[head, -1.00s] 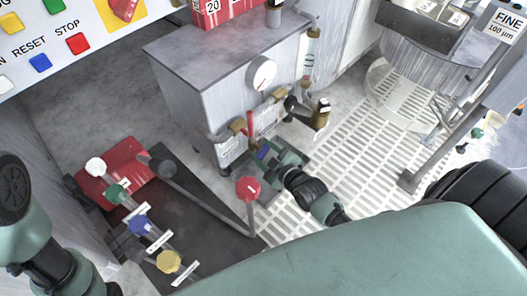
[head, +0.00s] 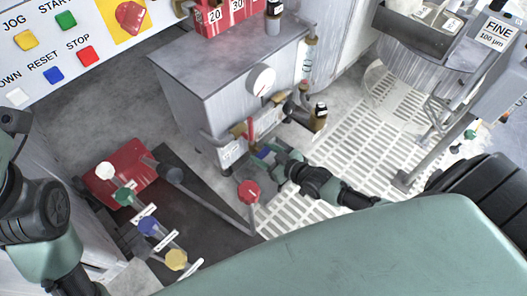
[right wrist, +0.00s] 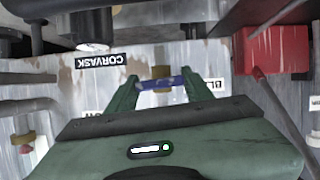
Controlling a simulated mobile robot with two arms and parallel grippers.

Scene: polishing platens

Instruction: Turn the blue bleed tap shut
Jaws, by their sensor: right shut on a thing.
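The blue bleed tap (head: 263,152) is low on the front of the grey cabinet (head: 205,100). In the right wrist view its blue handle (right wrist: 160,83) lies crosswise between my green fingertips, with a brass fitting behind it. My right gripper (head: 270,156) is shut on this handle; it also shows in the right wrist view (right wrist: 161,88). The fingers partly hide the tap in the head view. A label beside the handle is partly covered by a finger. My left arm shows at the left edge of the head view, but its gripper is out of view.
A red upright lever (head: 251,127) and brass pipework stand close to the tap. A red-knobbed lever (head: 248,192) rises in front. Several coloured-knob levers stand by a red pedal (head: 120,171) at left. White floor grating (head: 330,165) lies open to the right.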

